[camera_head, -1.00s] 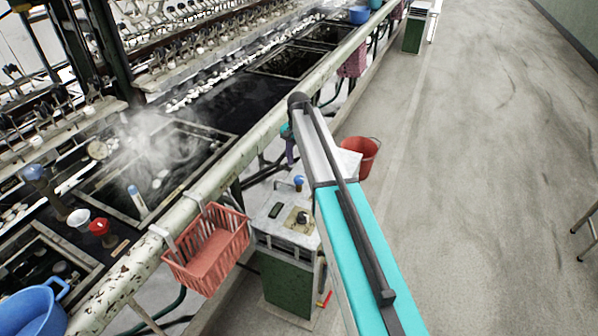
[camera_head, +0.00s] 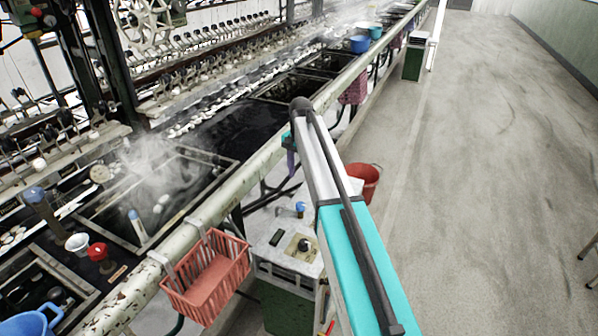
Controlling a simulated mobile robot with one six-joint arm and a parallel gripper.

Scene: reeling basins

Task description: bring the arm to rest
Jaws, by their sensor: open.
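My arm runs up from the bottom of the head view, teal and then white, to a dark rounded joint in front of the basin bench's rail. A small teal and purple part of my arm shows just left of that joint, partly hidden behind the white link. My gripper's fingers do not show, and I cannot see anything held. The pale, chipped rail (camera_head: 190,236) of the bench runs diagonally behind and left of my arm.
A red basket (camera_head: 207,272) hangs on the rail. A green cabinet (camera_head: 287,309) with a pale top stands beside my arm, and a red bucket (camera_head: 366,184) is behind it. Steam rises over the dark basins (camera_head: 225,125). The grey floor (camera_head: 480,180) at right is largely clear.

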